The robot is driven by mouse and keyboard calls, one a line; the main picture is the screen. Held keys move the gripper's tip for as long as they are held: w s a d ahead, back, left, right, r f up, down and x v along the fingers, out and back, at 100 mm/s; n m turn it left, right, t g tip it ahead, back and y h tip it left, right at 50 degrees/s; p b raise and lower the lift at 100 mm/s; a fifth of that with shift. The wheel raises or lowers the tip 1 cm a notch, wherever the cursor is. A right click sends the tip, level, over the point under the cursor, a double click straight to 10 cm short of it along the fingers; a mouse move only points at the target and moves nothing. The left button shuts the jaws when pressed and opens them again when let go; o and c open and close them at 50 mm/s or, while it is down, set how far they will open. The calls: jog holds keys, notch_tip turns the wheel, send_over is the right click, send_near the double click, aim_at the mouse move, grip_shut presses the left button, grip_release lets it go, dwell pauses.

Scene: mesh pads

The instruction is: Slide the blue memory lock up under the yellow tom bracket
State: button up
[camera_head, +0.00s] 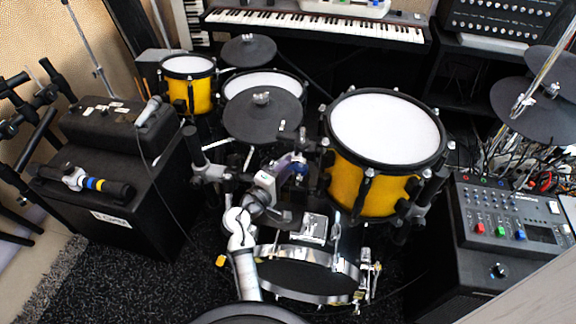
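The yellow tom (385,165) with a white mesh head stands right of centre. Its bracket is a dark fitting on the left side of the shell, too small to make out. A small blue piece, which looks like the blue memory lock (299,169), is just left of the tom's shell, by the dark rack tube. My white and grey arm reaches up from the bottom centre. My gripper (291,162) is at the blue piece, seen small and partly blended with the dark hardware. The fingers are not clear enough to tell whether they hold it.
Black cymbal pads (262,116) hang left of the tom. A smaller yellow drum (188,84) stands at the back left. A mixer (512,215) is at right, and a black case (118,200) at left. Bare carpet shows at lower left.

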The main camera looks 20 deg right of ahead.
jog(key=shift+w+d, duration=0.3)
jog(key=shift+d, duration=0.2)
grip_shut()
notch_tip(320, 180, up, 4)
jog(key=p, duration=0.3)
jog(key=shift+r, duration=0.2)
jog(key=shift+f, duration=0.1)
grip_release()
